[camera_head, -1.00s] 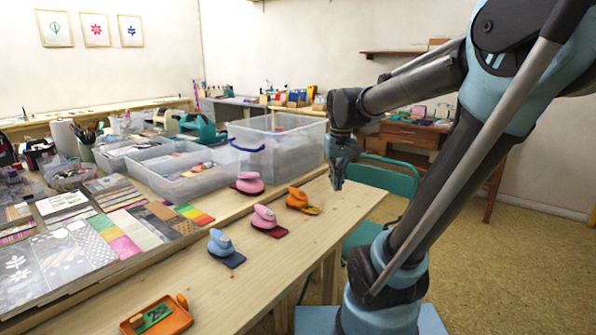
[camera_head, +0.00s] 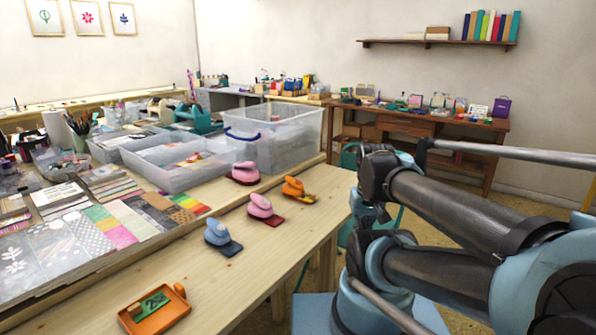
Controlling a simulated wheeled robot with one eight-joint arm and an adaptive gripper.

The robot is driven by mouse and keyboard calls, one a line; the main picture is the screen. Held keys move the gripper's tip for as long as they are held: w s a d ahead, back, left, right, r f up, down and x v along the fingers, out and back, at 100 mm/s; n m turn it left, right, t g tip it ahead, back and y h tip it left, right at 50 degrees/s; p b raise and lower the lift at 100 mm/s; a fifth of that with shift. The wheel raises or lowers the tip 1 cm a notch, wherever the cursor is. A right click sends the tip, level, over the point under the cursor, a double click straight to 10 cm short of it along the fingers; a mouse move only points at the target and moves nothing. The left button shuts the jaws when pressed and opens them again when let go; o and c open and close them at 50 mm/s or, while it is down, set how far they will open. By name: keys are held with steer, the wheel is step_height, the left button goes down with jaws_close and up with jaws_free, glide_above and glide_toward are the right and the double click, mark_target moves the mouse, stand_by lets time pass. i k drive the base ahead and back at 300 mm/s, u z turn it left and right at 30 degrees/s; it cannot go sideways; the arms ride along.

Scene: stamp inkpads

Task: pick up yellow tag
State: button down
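I cannot make out a yellow tag for sure in the head view. An orange tray (camera_head: 165,321) holding a green piece (camera_head: 150,304) lies at the near end of the wooden table. An orange punch-shaped item (camera_head: 293,187) stands near the table's right edge, with pink ones (camera_head: 260,206) and a blue one (camera_head: 217,232) nearby. My gripper (camera_head: 383,214) is just right of the table edge, small and dark, partly merged with my arm. It touches none of these items. Its fingers are too unclear to tell whether they are open or shut.
Clear plastic bins (camera_head: 284,148) stand at the table's back. Patterned paper sheets (camera_head: 60,250) cover the left side. The front strip of the wooden table (camera_head: 245,275) is mostly bare. A brown desk (camera_head: 468,122) with small items stands by the far wall, below a bookshelf (camera_head: 435,43).

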mark_target(310, 199)
steer(key=u, duration=0.5)
steer(key=k, duration=1.6)
steer(key=z, duration=0.45)
steer(key=i, duration=1)
steer(key=z, duration=0.05)
